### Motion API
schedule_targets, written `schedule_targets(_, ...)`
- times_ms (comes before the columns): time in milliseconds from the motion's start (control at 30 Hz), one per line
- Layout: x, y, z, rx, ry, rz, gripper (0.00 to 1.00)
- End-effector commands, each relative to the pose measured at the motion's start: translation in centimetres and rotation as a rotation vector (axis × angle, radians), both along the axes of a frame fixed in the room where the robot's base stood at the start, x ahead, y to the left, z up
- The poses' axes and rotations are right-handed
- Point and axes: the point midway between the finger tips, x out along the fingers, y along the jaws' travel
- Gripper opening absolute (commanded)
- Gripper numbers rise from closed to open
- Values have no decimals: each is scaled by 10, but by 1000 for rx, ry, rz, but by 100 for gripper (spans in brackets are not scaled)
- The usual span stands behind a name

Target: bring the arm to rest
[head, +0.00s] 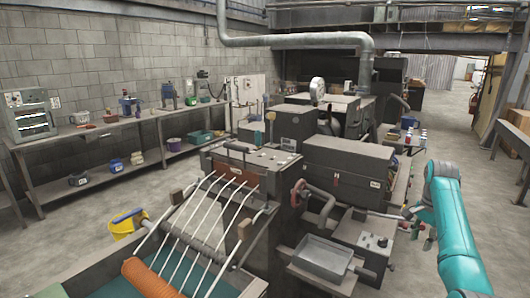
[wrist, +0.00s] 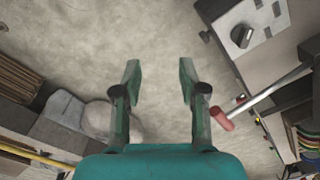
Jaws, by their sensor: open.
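My teal arm (head: 455,230) reaches up from the lower right in the head view. Its wrist end bends over to the left beside the machine. In the wrist view my gripper (wrist: 158,72) has its two green fingers apart, with only bare concrete floor between them. I see nothing held. In the head view the gripper (head: 418,225) is small, and its fingers are hard to make out.
A large grey machine (head: 345,160) fills the middle, with a metal tray (head: 320,258) on its near side. A red-tipped handle (wrist: 222,118) is close to the right finger. A workbench (head: 110,130) lines the left wall. Open floor (head: 445,125) lies at the right.

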Motion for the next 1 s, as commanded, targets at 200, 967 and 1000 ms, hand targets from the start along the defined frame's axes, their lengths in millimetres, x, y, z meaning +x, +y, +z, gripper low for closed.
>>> schedule_targets(200,2,7,-27,-8,-20,25,42)
schedule_targets(967,-31,74,-242,-102,-222,245,42)
schedule_targets(1000,-37,80,-255,-110,-237,263,42)
